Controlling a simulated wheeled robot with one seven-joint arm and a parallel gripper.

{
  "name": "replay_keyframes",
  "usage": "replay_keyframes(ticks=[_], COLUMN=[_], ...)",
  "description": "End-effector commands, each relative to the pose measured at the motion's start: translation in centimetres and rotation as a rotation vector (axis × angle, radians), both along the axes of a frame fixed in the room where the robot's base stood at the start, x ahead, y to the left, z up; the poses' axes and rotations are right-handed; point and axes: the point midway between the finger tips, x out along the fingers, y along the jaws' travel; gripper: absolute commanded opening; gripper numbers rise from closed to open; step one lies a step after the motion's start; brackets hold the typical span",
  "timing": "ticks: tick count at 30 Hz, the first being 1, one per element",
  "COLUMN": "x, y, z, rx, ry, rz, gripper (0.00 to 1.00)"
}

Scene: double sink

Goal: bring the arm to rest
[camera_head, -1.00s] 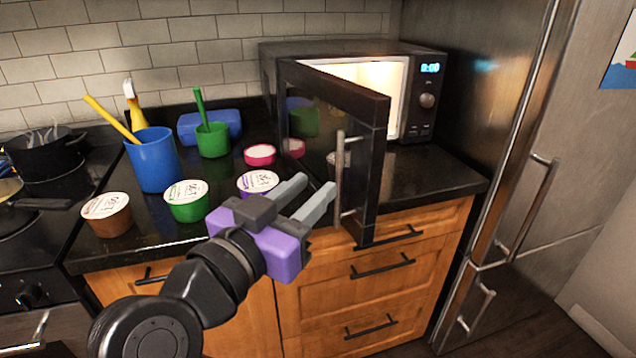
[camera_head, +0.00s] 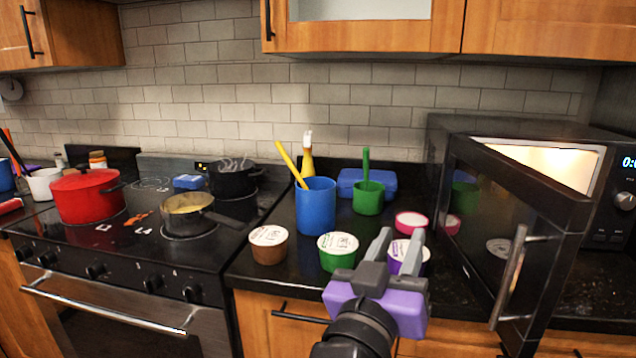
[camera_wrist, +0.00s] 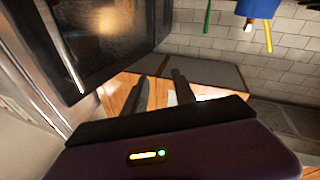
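My gripper (camera_head: 397,243) is purple and grey, with two grey fingers pointing up and away in the head view. The fingers stand apart with nothing between them. The purple-labelled cup (camera_head: 408,259) is partly hidden behind the fingers; I cannot tell how close they are to it. The wrist view also shows my gripper (camera_wrist: 160,88) with an empty gap between its fingers. My dark arm comes in from the bottom edge.
The microwave door (camera_head: 512,235) stands open to the right, its handle facing me. Two lidded cups, brown (camera_head: 269,246) and green (camera_head: 338,253), and a blue cup (camera_head: 316,207) stand left of my gripper. The stove holds a red pot (camera_head: 86,195) and pans.

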Motion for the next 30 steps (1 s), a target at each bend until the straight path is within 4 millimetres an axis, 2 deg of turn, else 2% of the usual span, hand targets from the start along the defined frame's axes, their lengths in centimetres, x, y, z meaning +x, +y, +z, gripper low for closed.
replay_keyframes(ticks=[5,11,15,21,30], x=[-0.3,-3.8,-7.5,-13.8,-23.5], y=[2.6,4.0,3.9,2.4,-1.7], z=[-4.6,-10.2,-13.2,-16.1,-17.7], rx=[-0.102,-0.142,-0.124,-0.052,0.107], ry=[0.044,0.073,0.080,0.085,0.102], rz=[0.236,0.466,0.582,0.681,0.695], gripper=[0.32,0.32,0.32,0.32,0.32])
